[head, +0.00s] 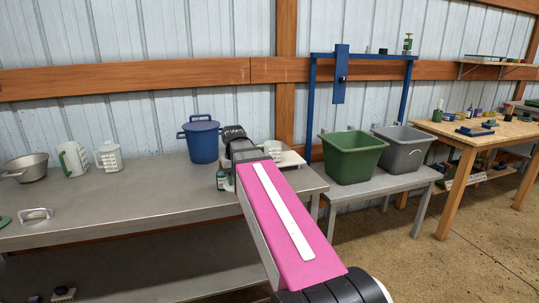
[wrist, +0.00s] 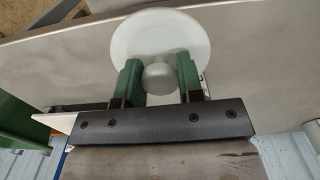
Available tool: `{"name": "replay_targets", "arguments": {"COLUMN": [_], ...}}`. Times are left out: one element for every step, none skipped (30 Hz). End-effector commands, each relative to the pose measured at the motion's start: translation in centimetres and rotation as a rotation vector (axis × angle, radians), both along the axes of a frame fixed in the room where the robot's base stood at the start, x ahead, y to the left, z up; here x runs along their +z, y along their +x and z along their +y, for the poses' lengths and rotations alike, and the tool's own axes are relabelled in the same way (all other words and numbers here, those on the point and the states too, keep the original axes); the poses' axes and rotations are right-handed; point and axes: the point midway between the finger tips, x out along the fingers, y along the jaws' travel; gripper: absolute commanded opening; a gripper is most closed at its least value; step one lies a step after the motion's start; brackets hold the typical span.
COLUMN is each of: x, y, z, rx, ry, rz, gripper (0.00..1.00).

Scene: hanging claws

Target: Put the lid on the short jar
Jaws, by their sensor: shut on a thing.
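The white round lid (wrist: 158,30) shows in the wrist view with its pale knob (wrist: 158,78) towards me. My gripper (wrist: 158,70) has a green finger on each side of the knob and is shut on it. In the head view my pink forearm and dark wrist cover my fingers and the lid. I cannot pick out the short jar for sure; it may be hidden behind my arm.
A blue pot (head: 203,142) stands close left of my wrist. White jugs (head: 110,156) and a steel pan (head: 25,168) stand farther left. Green (head: 352,158) and grey (head: 402,149) bins are on the right. The table's front middle is clear.

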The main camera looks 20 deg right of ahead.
Motion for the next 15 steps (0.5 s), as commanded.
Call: {"name": "replay_targets", "arguments": {"x": [0.6,0.9,1.3,1.6,2.0,2.4,2.6,2.9,3.4,3.7,4.0,4.4,4.7,5.0,5.4], "y": [0.1,0.1,0.1,0.1,0.1,0.1,0.1,0.1,0.1,0.1,0.1,0.0,0.1,0.1,0.1], "z": [0.0,0.0,0.0,0.0,0.0,0.0,0.0,0.0,0.0,0.0,0.0,0.0,0.0,0.0,0.0], "rx": [0.000,0.000,0.000,0.000,0.000,0.000,0.000,0.000,0.000,0.000,0.000,0.000,0.000,0.000,0.000], "ry": [0.000,0.000,0.000,0.000,0.000,0.000,0.000,0.000,0.000,0.000,0.000,0.000,0.000,0.000,0.000], "rz": [-0.001,-0.002,-0.002,-0.002,-0.002,-0.001,-0.001,-0.002,-0.002,-0.002,-0.002,-0.001,-0.001,-0.001,-0.002], "gripper": [0.11,0.11,0.11,0.11,0.11,0.11,0.11,0.11,0.11,0.11,0.11,0.11,0.11,0.11,0.11]}}
